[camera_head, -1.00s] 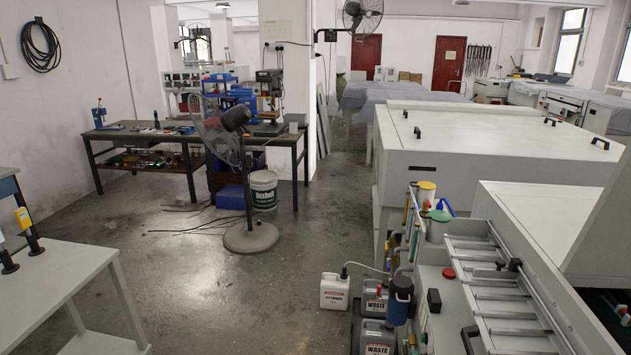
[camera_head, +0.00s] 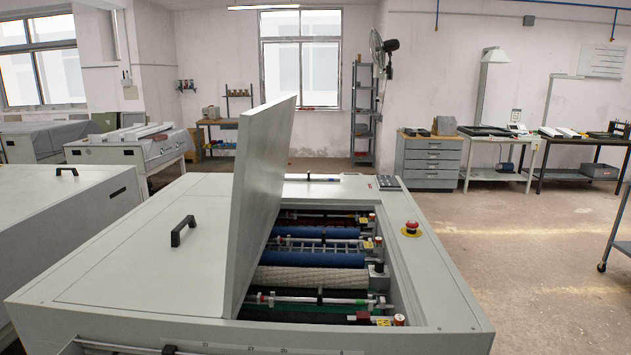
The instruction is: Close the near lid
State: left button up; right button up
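The plate processor (camera_head: 120,275) fills the lower left and middle of the head view. Its near lid (camera_head: 262,200) stands open, raised nearly upright and leaning a little to the right at its top. To the right of the lid, the open bay shows blue rollers (camera_head: 318,259), a pale textured roller (camera_head: 310,278) and metal bars. A second lid section with a black handle (camera_head: 182,231) lies flat to the left of the raised lid. Neither of my grippers is in view.
A red emergency button (camera_head: 411,226) stands on the processor's right rim. Another machine (camera_head: 50,210) is at the left. Clear concrete floor (camera_head: 540,270) lies to the right. A drawer cabinet (camera_head: 428,160) and tables stand along the back wall.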

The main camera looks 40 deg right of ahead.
aim_at(264, 131)
jog(key=i+j+z, duration=0.2)
jog(key=j+z, duration=0.25)
jog(key=i+j+z, duration=0.2)
jog(key=j+z, duration=1.2)
jog(key=j, duration=0.15)
jog(key=u, duration=0.1)
jog(key=k+l, duration=0.05)
